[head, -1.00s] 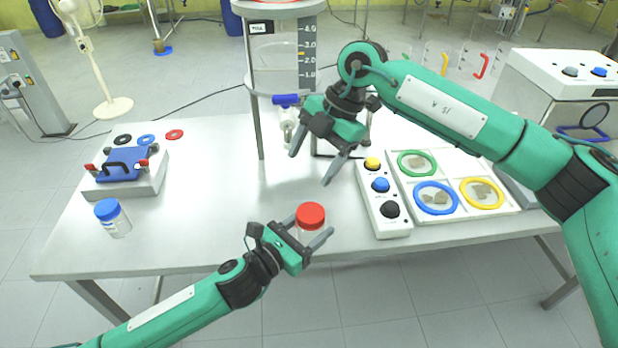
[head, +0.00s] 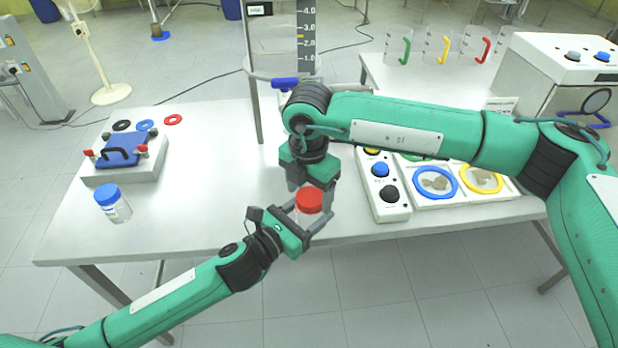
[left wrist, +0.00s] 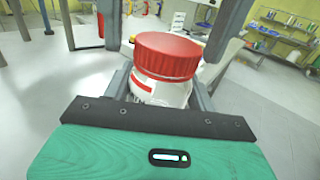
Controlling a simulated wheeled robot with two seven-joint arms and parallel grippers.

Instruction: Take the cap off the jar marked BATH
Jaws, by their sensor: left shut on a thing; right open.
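A clear jar with a red cap (head: 309,200) stands upright between the fingers of my left gripper (head: 308,226), which is shut on the jar's body. In the left wrist view the red cap (left wrist: 167,55) is on the jar (left wrist: 160,89), whose white and red label shows no readable word. My right gripper (head: 309,186) is open and points down just above and behind the red cap; its fingers are partly hidden. A second jar with a blue cap (head: 107,194) stands at the table's left; its label is too small to read.
A blue clamp plate (head: 122,149) on a white block is at the table's left, with several rings behind. A button box (head: 388,198) and a tray with coloured rings (head: 436,183) are at right.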

